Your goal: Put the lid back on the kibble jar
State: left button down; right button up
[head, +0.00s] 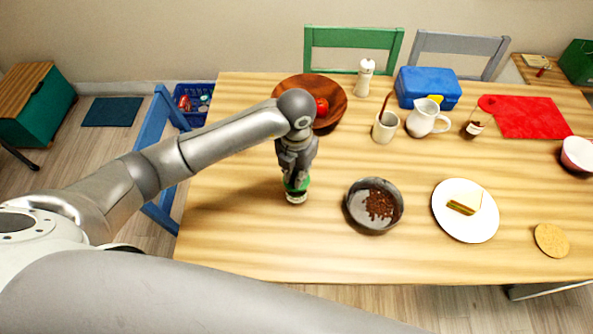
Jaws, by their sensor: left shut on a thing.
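A round, dark-walled open container (352,217) with brown kibble inside stands on the table and looks like the kibble jar. No lid is on it. A flat round tan disc (550,240) lies at the table's right front; I cannot tell if it is the lid. My left gripper (296,180) points down, left of the container, shut on a small green and pale object (296,198). The fingers hide part of that object. I cannot tell whether it touches the table. My right gripper is not in view.
A brown bowl (335,90) stands behind my left gripper. A cup (384,131), a white pitcher (424,120) and a blue box (430,86) stand behind the container. A plate (480,231) with a sandwich is right of it. The table's left front is clear.

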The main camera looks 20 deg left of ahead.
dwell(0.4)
pick_arm(q)
jog(key=c, duration=1.4)
grip_release()
jog(key=shift+o, duration=0.3)
jog(key=o, duration=0.5)
jog(key=shift+c, duration=0.2)
jog(key=shift+r+p, duration=2.3)
jog(key=shift+r, duration=1.2)
jog(key=shift+c, duration=0.3)
